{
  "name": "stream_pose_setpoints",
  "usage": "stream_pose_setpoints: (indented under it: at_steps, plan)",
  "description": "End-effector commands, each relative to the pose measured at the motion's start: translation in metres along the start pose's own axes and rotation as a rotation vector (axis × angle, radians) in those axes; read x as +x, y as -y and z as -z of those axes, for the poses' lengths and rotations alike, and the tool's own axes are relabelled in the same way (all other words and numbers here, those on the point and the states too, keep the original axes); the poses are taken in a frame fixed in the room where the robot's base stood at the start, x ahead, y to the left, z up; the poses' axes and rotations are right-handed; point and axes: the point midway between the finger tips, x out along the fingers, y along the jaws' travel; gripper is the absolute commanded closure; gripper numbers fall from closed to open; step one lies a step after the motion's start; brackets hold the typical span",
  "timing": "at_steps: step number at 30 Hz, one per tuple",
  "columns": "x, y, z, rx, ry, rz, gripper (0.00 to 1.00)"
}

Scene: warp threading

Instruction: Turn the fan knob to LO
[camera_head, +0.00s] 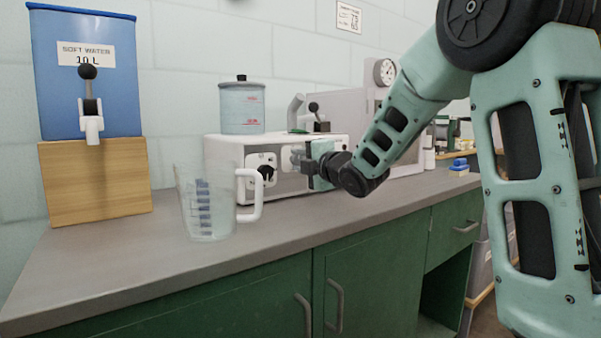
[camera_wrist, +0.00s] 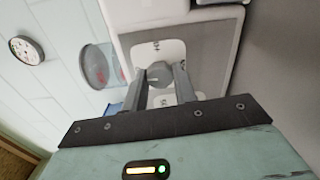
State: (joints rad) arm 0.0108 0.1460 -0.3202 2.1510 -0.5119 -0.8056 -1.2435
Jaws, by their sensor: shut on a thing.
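The white box-shaped unit (camera_head: 226,150) on the counter carries small white plates on its front. A grey knob (camera_wrist: 159,73) sits on a white plate (camera_wrist: 174,50) in the wrist view. Small dark marks are printed around the knob, too small to read. My gripper (camera_wrist: 161,88) has one finger on each side of this knob and is shut on it. In the head view my gripper (camera_head: 300,160) reaches the unit's front from the right, and it hides the held knob. A black knob (camera_head: 266,173) shows on another plate to its left.
A clear measuring jug (camera_head: 207,215) stands in front of the unit, close to the left. A clear canister (camera_head: 242,108) stands on top of it. A blue water tank (camera_head: 85,85) on a wooden block (camera_head: 97,180) is far left. The counter front (camera_head: 150,275) is bare.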

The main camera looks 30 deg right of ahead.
Motion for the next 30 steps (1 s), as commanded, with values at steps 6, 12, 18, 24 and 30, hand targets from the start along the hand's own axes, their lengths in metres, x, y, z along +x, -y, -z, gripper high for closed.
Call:
stream_pose_setpoints:
  at_steps: [6, 12, 18, 24, 30]
  plan:
    - [0.0000, 0.0027, 0.0007, -0.084, -0.001, 0.002, 0.95]
    - [0.0000, 0.0017, 0.0007, -0.116, -0.002, 0.003, 0.95]
    - [0.0000, 0.0012, 0.0007, -0.121, -0.002, 0.003, 0.95]
    - [0.0000, 0.0013, 0.0007, -0.120, -0.002, 0.003, 0.95]
    - [0.0001, 0.0009, 0.0005, -0.119, -0.001, 0.002, 0.51]
